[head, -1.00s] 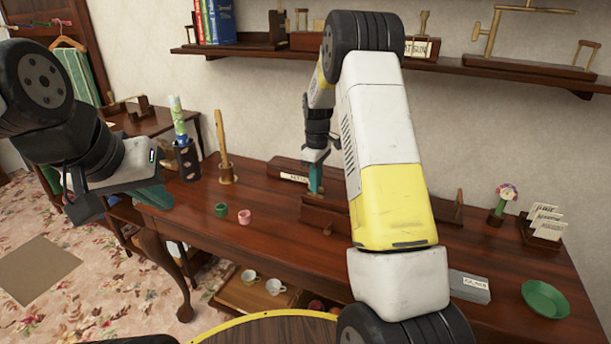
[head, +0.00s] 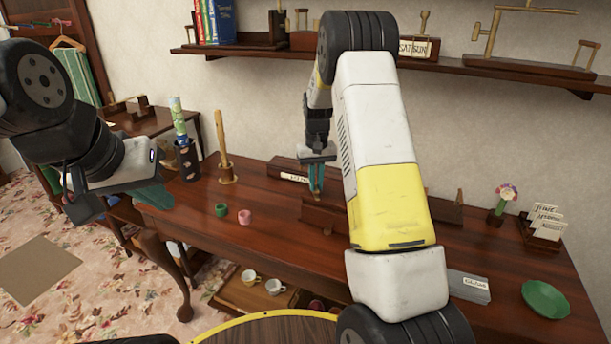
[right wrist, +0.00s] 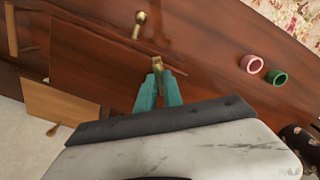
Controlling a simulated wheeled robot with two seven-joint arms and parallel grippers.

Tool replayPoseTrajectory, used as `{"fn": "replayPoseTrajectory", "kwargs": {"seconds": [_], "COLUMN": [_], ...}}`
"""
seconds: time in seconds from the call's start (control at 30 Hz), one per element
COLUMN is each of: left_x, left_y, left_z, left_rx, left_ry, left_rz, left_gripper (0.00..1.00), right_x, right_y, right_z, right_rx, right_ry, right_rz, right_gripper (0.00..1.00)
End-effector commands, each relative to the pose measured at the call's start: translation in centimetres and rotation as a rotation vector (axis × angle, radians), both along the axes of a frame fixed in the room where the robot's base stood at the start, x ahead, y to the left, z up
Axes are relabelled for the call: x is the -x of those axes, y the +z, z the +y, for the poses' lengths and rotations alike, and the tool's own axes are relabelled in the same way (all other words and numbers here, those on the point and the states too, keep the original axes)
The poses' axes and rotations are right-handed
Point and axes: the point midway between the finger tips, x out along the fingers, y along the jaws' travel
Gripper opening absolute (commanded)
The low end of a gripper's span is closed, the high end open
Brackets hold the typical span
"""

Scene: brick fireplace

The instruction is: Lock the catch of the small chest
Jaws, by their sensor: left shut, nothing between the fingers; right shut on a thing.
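The small chest (head: 322,216) is a dark brown wooden box on the desk, partly hidden behind my right arm. A brass knob (head: 327,232) shows low at its front. My right gripper (head: 316,191) points down at the chest's top edge. In the right wrist view, my right gripper's teal fingertips (right wrist: 157,77) are closed around a small brass piece, apparently the catch (right wrist: 157,63), at the edge of a brown panel. A brass knob (right wrist: 138,24) lies beyond it, apart from the fingers. My left gripper (head: 158,198) is shut and empty, left of the desk's near edge.
A grey box (head: 468,287), green dish (head: 545,299) and flower (head: 506,195) are at right. A shelf (head: 380,58) hangs above.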

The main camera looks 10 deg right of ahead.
Motion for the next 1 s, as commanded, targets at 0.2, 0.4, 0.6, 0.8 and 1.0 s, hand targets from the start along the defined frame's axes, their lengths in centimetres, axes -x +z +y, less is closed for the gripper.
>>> {"fn": "replayPoseTrajectory", "kwargs": {"seconds": [0.2,0.4,0.6,0.8,1.0], "left_x": [0.00,0.00,0.00,0.00,0.00], "left_y": [0.00,0.00,0.00,0.00,0.00], "left_z": [0.00,0.00,0.00,0.00,0.00], "left_rx": [0.000,0.000,0.000,0.000,0.000], "left_ry": [0.000,0.000,0.000,0.000,0.000], "left_rz": [0.000,0.000,0.000,0.000,0.000], "left_gripper": [0.00,0.00,0.00,0.00,0.00], "right_x": [-0.07,-0.08,-0.08,-0.08,-0.08], "right_y": [0.11,0.12,0.12,0.13,0.12], "right_z": [-0.02,0.01,-0.01,0.00,0.04], "right_rx": [0.000,-0.001,-0.001,-0.001,-0.002], "right_ry": [-0.204,-0.380,-0.521,-0.615,-0.662], "right_rz": [-0.003,-0.003,-0.003,-0.003,-0.003], "right_gripper": [0.00,0.00,0.00,0.00,0.00]}}
